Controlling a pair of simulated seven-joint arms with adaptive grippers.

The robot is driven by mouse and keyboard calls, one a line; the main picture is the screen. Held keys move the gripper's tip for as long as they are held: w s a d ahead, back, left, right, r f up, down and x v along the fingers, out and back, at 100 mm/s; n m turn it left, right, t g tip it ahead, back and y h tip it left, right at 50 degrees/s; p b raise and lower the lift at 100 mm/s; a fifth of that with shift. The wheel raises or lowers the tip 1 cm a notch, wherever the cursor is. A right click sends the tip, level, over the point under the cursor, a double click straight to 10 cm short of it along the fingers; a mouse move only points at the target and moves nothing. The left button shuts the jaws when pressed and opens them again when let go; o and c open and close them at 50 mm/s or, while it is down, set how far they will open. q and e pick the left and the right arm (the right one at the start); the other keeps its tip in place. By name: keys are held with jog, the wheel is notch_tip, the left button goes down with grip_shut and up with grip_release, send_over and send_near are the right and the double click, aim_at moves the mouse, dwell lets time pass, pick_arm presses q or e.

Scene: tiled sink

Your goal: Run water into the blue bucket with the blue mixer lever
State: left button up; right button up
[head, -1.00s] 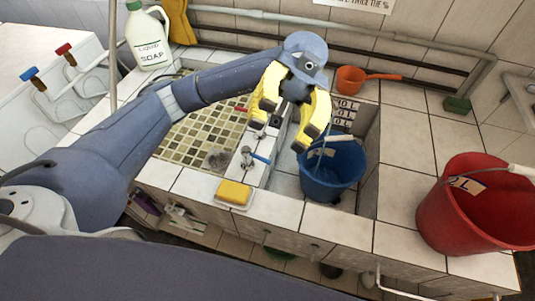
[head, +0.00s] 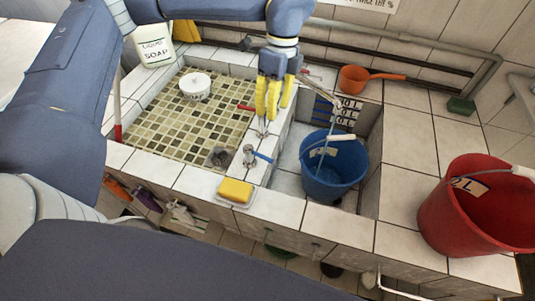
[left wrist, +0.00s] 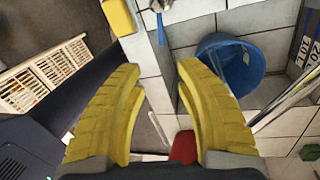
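The blue bucket (head: 333,172) stands upright in the right basin, its white-gripped handle raised. It also shows in the left wrist view (left wrist: 242,68). The blue mixer lever (head: 260,157) sits on a small metal tap on the divider's front part; it also shows in the left wrist view (left wrist: 157,28). A red lever (head: 245,108) is farther back on the divider. My left gripper (head: 266,118) points down above the divider, behind the blue lever and left of the bucket. Its yellow fingers are spread and empty in the left wrist view (left wrist: 158,70). My right gripper is out of sight. I cannot tell whether water is running.
A yellow sponge (head: 235,191) lies on the ledge in front of the blue lever. A red bucket (head: 455,215) stands on the right counter. An orange dipper (head: 353,79) lies at the back. A soap jug (head: 153,45) and white round object (head: 196,87) are left.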

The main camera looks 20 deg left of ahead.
aim_at(266, 157)
pick_arm(q)
jog(key=x, duration=1.7)
jog(key=shift+w+a+f, duration=0.1)
jog(key=shift+w+f, duration=0.05)
jog(key=shift+f, duration=0.05)
grip_shut()
